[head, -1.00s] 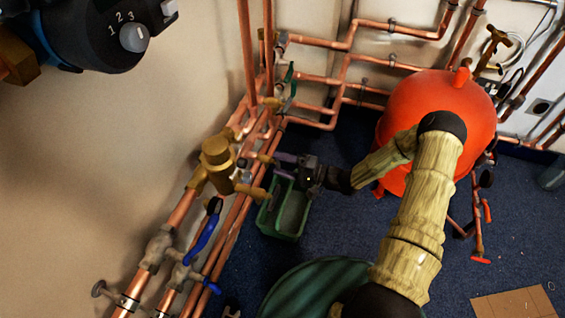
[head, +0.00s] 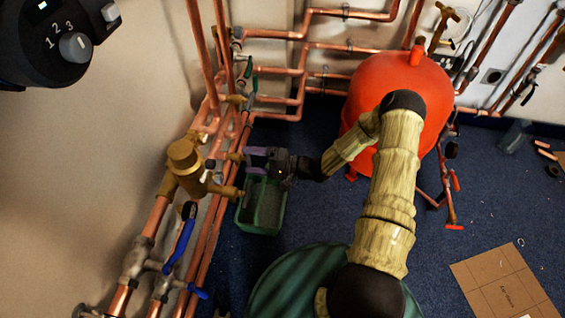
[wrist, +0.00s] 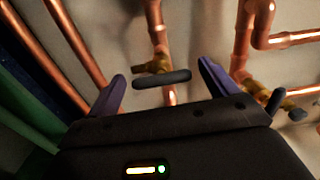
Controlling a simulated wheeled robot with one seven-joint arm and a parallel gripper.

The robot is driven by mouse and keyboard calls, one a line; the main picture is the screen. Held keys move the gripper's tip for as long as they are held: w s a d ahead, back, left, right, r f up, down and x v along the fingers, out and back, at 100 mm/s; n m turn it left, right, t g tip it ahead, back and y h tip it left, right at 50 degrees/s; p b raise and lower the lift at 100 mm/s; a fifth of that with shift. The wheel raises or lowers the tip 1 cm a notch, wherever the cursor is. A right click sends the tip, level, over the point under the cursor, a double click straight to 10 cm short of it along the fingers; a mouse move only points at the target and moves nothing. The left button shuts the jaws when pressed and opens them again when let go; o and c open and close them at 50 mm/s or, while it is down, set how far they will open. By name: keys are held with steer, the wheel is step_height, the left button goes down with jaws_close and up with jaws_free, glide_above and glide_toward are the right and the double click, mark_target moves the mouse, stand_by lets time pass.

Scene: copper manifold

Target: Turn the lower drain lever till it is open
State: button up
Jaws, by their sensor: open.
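The drain lever is a dark, flat handle (wrist: 162,78) on a small brass valve (wrist: 150,64) in the wrist view. It lies crosswise between the fingertips, with gaps showing on both sides. I cannot tell its depth relative to the tips, or whether this is the lower of the levers. My gripper (wrist: 162,73) is open, with its purple fingers on either side of the handle. In the head view my gripper (head: 250,161) points left at the wall pipes, beside a brass fitting (head: 236,157). The lever itself is not clear there.
A second dark lever (wrist: 275,101) stands right of my gripper. A green tub (head: 262,207) lies below my gripper on the blue floor. Copper pipes, a blue lever (head: 180,244) and a brass valve (head: 187,160) stand left. A red tank (head: 405,95) stands behind my arm.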

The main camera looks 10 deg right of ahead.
steer(key=p+v, duration=0.5)
steer(key=v, duration=1.2)
steer(key=s+a+r+n+g+h+p, duration=0.1)
steer(key=s+r+h, duration=0.4)
steer(key=r, duration=0.4)
steer(key=s+a+r+n+g+h+p, duration=0.1)
steer(key=s+r+n+h+p, duration=0.15)
steer(key=r+h, duration=0.5)
steer(key=s+r+g+h+p, duration=0.15)
steer(key=s+r+h, duration=0.3)
steer(key=r, duration=0.65)
steer(key=w+p+v, duration=0.2)
steer(key=p+v, duration=1)
steer(key=w+r+p+v, duration=0.1)
steer(key=w+p+v, duration=0.2)
steer(key=p+v, duration=0.9)
steer(key=w+r+p+v, duration=0.1)
steer(key=w+p+v, duration=0.2)
steer(key=p+v, duration=0.9)
steer(key=shift+w+a+r+p, duration=0.2)
steer(key=shift+w+r+p, duration=0.15)
steer(key=shift+p, duration=0.25)
